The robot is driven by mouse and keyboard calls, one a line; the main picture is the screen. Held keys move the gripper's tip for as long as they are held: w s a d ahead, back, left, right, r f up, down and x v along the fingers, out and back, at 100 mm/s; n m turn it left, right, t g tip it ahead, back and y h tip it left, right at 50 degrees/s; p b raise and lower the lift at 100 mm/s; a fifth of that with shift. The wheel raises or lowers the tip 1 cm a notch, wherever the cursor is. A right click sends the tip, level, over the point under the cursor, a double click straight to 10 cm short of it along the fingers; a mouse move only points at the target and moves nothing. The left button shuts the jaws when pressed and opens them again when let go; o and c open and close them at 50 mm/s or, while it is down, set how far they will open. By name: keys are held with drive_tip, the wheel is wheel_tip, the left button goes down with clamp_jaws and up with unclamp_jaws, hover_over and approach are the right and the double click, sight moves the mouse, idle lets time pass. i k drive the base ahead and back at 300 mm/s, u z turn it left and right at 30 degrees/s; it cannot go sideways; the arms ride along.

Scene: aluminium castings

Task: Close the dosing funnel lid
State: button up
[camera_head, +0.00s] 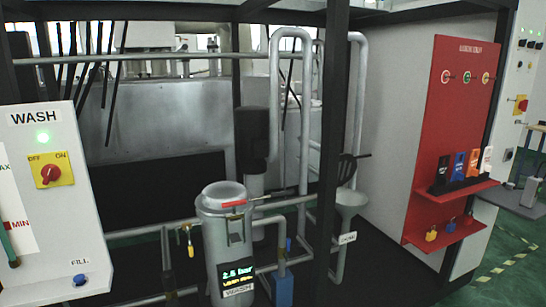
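The dosing funnel (350,197) is a grey cone on a thin pipe, right of the black frame post, with a small white label below its rim. A dark lid (347,168) with a short handle stands tilted up above the funnel's mouth, so the funnel looks open. The lid's hinge is too small to make out. My gripper is not in view.
A black post (326,150) stands just left of the funnel. A grey filter vessel (228,240) with pipes and a yellow valve is at front centre. A red board (455,120) with shelves of coloured tags and padlocks is at right. Green floor lies open at lower right.

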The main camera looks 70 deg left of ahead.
sight(347, 166)
drive_tip(key=u, duration=1.1)
drive_tip(key=i, duration=1.35)
drive_tip(key=u, duration=1.3)
